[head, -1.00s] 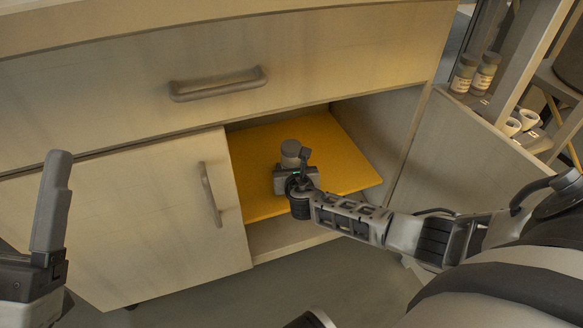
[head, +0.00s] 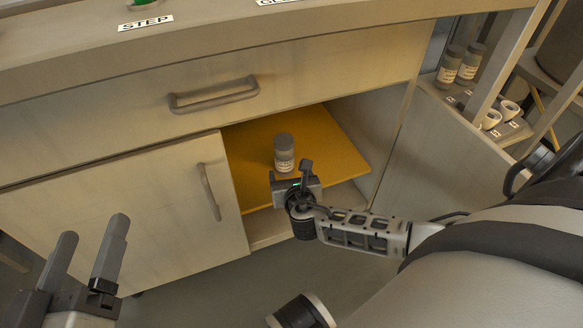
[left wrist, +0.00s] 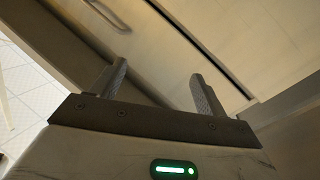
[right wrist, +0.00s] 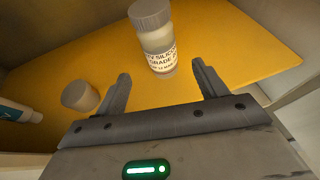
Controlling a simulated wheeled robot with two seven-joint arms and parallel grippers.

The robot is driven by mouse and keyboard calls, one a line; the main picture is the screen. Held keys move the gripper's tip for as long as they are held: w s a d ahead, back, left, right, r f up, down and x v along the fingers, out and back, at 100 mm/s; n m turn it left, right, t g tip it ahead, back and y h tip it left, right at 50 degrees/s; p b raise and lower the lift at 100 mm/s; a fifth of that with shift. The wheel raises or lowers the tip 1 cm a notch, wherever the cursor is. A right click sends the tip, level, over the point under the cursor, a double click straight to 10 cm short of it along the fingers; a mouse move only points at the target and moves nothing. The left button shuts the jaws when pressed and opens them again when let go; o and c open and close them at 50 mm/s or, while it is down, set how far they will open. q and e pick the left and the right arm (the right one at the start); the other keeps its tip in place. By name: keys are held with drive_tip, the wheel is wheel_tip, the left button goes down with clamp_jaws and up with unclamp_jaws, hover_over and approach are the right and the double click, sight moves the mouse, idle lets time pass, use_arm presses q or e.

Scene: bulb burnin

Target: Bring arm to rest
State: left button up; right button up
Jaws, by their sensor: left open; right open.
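My right gripper (head: 293,178) is open and empty at the front edge of the yellow shelf (head: 345,150) inside the open cabinet. A labelled jar with a grey lid (head: 284,152) stands upright on that shelf, just beyond the gripper. In the right wrist view the jar (right wrist: 156,45) is past the two open fingertips, apart from them. My left gripper (head: 92,245) is open and empty at the lower left, in front of the closed cabinet door. In the left wrist view its fingers (left wrist: 155,82) stand apart with nothing between them.
In the right wrist view a second grey-lidded container (right wrist: 80,97) and a white tube-like item (right wrist: 20,111) lie to the left. The cabinet door (head: 130,215) and drawer (head: 300,80) are near. Two jars (head: 450,66) stand on the right-hand rack. Floor (head: 220,290) is clear.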

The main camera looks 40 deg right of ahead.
use_arm(q)
drive_tip(key=shift+s+d+f+n+g, duration=0.2)
drive_tip(key=shift+s+f+n+g, duration=0.25)
drive_tip(key=shift+f, duration=0.3)
use_arm(e)
drive_tip(key=shift+v, duration=1)
